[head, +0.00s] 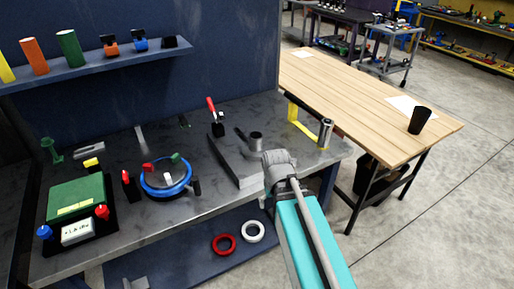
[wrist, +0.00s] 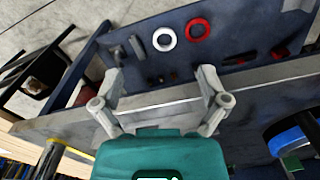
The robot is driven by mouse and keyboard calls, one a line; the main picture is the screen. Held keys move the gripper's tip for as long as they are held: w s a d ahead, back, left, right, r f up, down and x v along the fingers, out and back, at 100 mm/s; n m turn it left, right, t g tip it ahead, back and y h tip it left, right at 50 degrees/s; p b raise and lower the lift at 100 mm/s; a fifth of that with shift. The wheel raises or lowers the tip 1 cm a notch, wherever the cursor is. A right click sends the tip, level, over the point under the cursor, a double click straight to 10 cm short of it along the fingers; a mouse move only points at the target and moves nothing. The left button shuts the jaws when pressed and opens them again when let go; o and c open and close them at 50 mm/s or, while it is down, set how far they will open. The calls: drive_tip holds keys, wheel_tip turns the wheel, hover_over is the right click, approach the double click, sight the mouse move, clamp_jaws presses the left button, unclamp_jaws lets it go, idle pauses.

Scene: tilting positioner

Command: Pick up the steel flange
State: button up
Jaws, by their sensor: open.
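No part shows clearly as the steel flange. A short grey hollow cylinder (head: 256,142) stands by a flat grey block on the bench, and a taller shiny metal cylinder (head: 325,132) stands at the bench's right end; I cannot tell whether either is the flange. My gripper (wrist: 163,92) is open and empty in the wrist view, its two fingers wide apart over the bench's front edge, with the lower shelf beyond. In the head view the fingers are not distinguishable; my teal arm reaches up from the bottom, its grey joint hiding part of the bench edge.
A blue round positioner (head: 152,189), a green box (head: 76,199) and a red-handled tool (head: 212,108) occupy the bench. A red ring (head: 223,244) and a white ring (head: 253,232) lie on the lower shelf. A wooden table (head: 350,95) with a black cup stands at right.

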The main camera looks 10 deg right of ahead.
drive_tip(key=w+r+n+p, duration=0.8)
drive_tip(key=w+r+p, duration=0.3)
drive_tip(key=w, duration=0.3)
wheel_tip(320, 180, up, 10)
drive_tip(key=n+p, duration=0.9)
drive_tip(key=p, duration=0.1)
hover_over(256, 135)
drive_tip(key=s, duration=0.2)
drive_tip(key=shift+s+a, duration=0.1)
drive_tip(key=shift+f+b, duration=0.1)
drive_tip(key=shift+b, duration=0.3)
wheel_tip(256, 135, down, 8)
drive_tip(key=b, duration=0.8)
drive_tip(key=shift+f, duration=0.2)
drive_tip(key=shift+a+f+b, duration=0.15)
drive_tip(key=shift+f+b, duration=2.45)
drive_tip(key=shift+b, duration=0.2)
drive_tip(key=shift+s, duration=0.1)
drive_tip(key=c, duration=1.2)
